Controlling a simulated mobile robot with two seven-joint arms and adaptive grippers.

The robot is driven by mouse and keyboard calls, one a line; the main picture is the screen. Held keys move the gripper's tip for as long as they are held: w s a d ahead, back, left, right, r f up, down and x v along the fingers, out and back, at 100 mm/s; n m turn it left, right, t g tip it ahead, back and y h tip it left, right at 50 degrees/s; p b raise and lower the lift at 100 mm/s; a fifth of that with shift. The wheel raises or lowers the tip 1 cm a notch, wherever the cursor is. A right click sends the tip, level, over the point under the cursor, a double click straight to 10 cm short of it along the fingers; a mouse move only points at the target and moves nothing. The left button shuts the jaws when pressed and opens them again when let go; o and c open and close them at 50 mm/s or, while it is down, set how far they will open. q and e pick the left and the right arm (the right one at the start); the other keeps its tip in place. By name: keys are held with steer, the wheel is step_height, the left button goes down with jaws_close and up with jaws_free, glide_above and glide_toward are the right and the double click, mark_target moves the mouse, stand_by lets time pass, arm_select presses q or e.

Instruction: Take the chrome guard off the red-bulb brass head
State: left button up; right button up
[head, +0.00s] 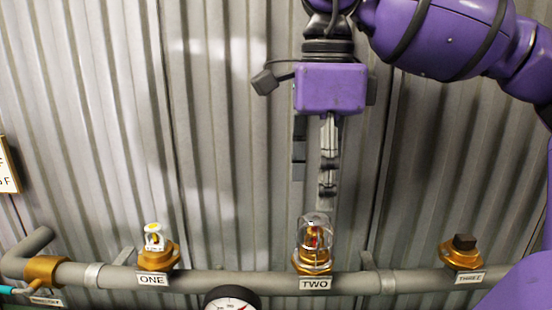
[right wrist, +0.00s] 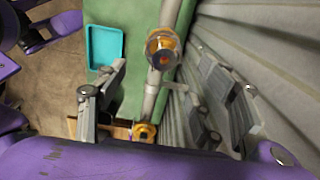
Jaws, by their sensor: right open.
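The brass head (head: 313,264) with a red bulb stands upright on the grey pipe above the label TWO. The clear-looking chrome guard (head: 316,226) sits around the bulb, and it also shows from above in the right wrist view (right wrist: 163,50). My right gripper (head: 328,190) points down just above the guard, apart from it and slightly to its right in the head view. Its fingers are spread and empty in the right wrist view (right wrist: 160,72). My left gripper does not show in the head view.
A white-and-yellow head (head: 154,238) stands at ONE and a dark plug (head: 464,242) at THREE. A gauge (head: 231,298) is below the pipe (head: 200,279). A corrugated wall (head: 220,150) stands close behind. A teal tray (right wrist: 104,46) lies on a green surface.

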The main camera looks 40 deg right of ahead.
mark_target(317, 220)
steer(key=shift+w, duration=0.3)
steer(key=shift+f, duration=0.3)
steer(key=f, duration=0.5)
steer(key=shift+s+f+p, duration=0.35)
steer(key=shift+f+p, duration=0.05)
steer(key=shift+f, duration=0.6)
